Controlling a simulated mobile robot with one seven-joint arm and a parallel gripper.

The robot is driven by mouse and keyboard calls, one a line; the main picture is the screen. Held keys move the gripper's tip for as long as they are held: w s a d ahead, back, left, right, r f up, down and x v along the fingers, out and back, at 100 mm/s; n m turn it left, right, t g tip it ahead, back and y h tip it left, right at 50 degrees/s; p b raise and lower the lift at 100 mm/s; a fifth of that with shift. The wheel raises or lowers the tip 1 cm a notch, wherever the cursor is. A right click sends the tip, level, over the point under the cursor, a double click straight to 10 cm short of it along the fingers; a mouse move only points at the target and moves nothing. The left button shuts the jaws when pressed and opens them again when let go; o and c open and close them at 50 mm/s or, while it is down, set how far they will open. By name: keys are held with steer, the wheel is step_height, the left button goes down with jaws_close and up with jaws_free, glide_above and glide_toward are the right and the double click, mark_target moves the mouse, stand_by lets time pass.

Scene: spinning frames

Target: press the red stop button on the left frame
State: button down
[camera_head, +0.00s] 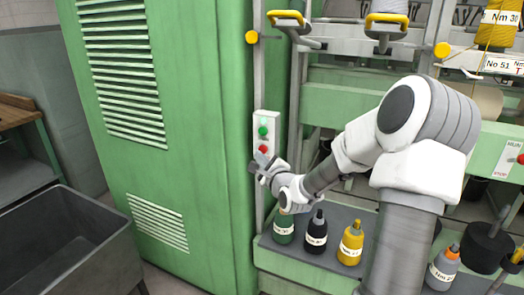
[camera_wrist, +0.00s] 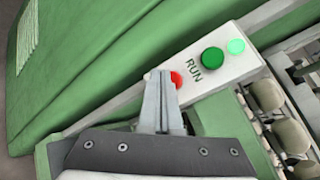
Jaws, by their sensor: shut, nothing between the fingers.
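The red stop button (camera_head: 263,149) is on a white control box (camera_head: 257,130) on the left frame's post, below a green button (camera_head: 262,131). In the wrist view the red button (camera_wrist: 176,79) shows just right of the fingertips and is partly hidden by them. The green button (camera_wrist: 212,58) sits beside the word RUN, with a lit green lamp (camera_wrist: 236,46) beyond it. My gripper (camera_head: 257,165) is shut and empty, its tips close to the lower end of the box. I cannot tell whether the tips touch the red button.
A tall green cabinet (camera_head: 170,100) stands left of the post. Several labelled bobbins, one yellow (camera_head: 351,243), stand on a grey shelf (camera_head: 290,254) below my arm. A grey bin (camera_head: 70,245) is at the lower left. Another control box (camera_head: 508,155) is at the right.

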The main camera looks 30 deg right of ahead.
steer(key=shift+w+d, duration=0.15)
steer(key=shift+d, duration=0.05)
steer(key=shift+w+d, duration=0.3)
steer(key=shift+d, duration=0.1)
stand_by(0.8)
steer(key=shift+s+a, duration=0.55)
steer(key=shift+a, duration=0.15)
steer(key=shift+s+a+p, duration=0.25)
steer(key=shift+s+a, duration=0.55)
steer(key=shift+a, duration=0.2)
steer(key=shift+s+a+p, duration=0.2)
steer(key=shift+s+a, duration=0.55)
steer(key=shift+a, duration=0.25)
